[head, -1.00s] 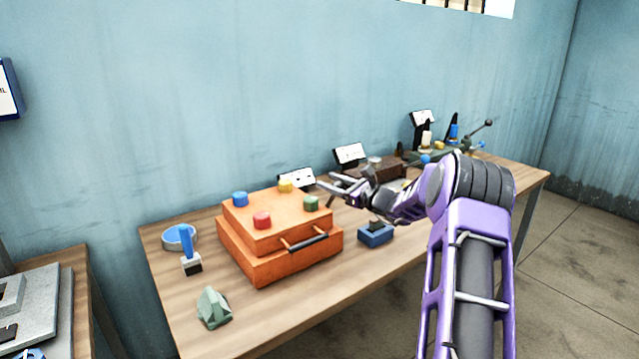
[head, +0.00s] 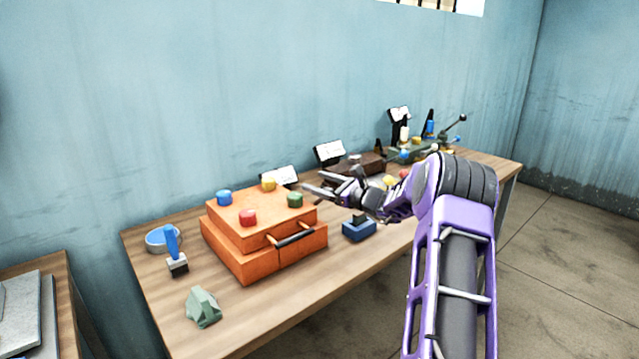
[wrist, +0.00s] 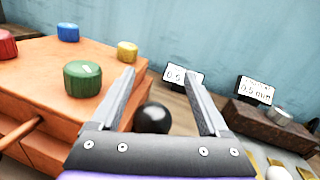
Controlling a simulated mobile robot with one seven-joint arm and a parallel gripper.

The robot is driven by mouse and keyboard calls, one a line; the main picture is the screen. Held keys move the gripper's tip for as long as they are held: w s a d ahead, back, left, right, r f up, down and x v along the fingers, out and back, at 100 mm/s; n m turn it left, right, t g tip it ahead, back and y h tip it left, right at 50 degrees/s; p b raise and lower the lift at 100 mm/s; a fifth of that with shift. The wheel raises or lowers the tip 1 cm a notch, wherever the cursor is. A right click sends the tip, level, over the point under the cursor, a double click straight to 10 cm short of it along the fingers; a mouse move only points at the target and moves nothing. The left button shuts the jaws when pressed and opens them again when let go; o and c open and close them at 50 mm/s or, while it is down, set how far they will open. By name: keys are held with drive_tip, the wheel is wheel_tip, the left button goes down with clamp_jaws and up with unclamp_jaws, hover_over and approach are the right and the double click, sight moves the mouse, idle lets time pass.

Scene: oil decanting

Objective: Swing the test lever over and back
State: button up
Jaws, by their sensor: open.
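A lever with a black ball knob (head: 462,118) rises from a greenish device (head: 432,146) at the far right end of the bench in the head view. Whether this is the test lever I cannot tell. My gripper (head: 312,192) is open and empty, above the bench beside the orange case (head: 265,240), well left of that lever. In the wrist view my fingers (wrist: 160,85) stand apart. A black ball (wrist: 152,117) shows beyond and below them, near the case; what it belongs to is hidden.
The case carries red, blue, yellow and green knobs. A blue block (head: 359,230) lies near my gripper. Label cards (head: 328,152) stand along the back.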

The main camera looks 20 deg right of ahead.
drive_tip(key=shift+s, duration=0.1)
drive_tip(key=v, duration=1.7)
drive_tip(key=shift+p, duration=0.4)
drive_tip(key=shift+s, duration=0.1)
